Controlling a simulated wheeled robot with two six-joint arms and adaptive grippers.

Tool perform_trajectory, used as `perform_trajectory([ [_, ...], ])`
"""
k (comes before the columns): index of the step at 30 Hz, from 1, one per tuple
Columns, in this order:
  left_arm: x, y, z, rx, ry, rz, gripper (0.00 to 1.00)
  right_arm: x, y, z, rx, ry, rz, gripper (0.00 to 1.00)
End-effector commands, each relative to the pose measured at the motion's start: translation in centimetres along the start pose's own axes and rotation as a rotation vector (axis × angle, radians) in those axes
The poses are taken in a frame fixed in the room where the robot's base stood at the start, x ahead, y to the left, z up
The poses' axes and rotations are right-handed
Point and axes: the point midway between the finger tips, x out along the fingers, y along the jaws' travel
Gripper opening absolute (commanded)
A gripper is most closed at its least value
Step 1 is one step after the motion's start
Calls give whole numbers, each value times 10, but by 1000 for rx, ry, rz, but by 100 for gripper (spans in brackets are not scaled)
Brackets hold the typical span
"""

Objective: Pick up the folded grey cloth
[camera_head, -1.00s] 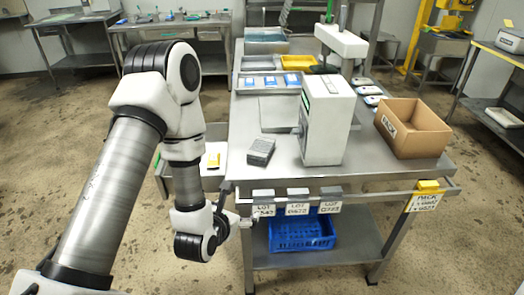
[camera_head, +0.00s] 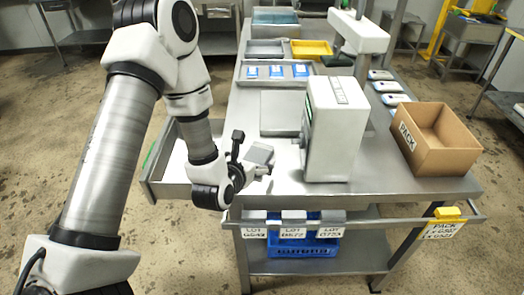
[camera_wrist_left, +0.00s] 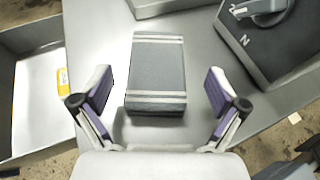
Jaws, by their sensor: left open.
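The folded grey cloth (camera_head: 260,153) lies on the steel table near its front left corner, partly hidden by my left gripper in the head view. In the left wrist view the cloth (camera_wrist_left: 156,72) is a dark grey block with pale stripes across both ends. My left gripper (camera_head: 251,167) is open above the near end of the cloth. Its two fingers (camera_wrist_left: 158,92) are spread to the left and right of the cloth, apart from it. My right gripper is not in view.
A white box-shaped machine (camera_head: 335,130) stands just right of the cloth. An open drawer (camera_head: 172,172) sticks out at the table's left side. A cardboard box (camera_head: 440,155) stands at the right. Label tags (camera_head: 292,233) hang along the front rail.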

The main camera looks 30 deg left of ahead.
Motion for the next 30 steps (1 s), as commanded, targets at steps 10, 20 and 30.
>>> perform_trajectory([
  [10, 54, 4, 0, 0, 0, 0, 97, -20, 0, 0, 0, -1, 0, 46],
  [20, 58, 4, -2, -1, 1, 0, 65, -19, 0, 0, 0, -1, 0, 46],
  [30, 58, 4, -2, -1, 2, 0, 32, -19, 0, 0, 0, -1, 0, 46],
])
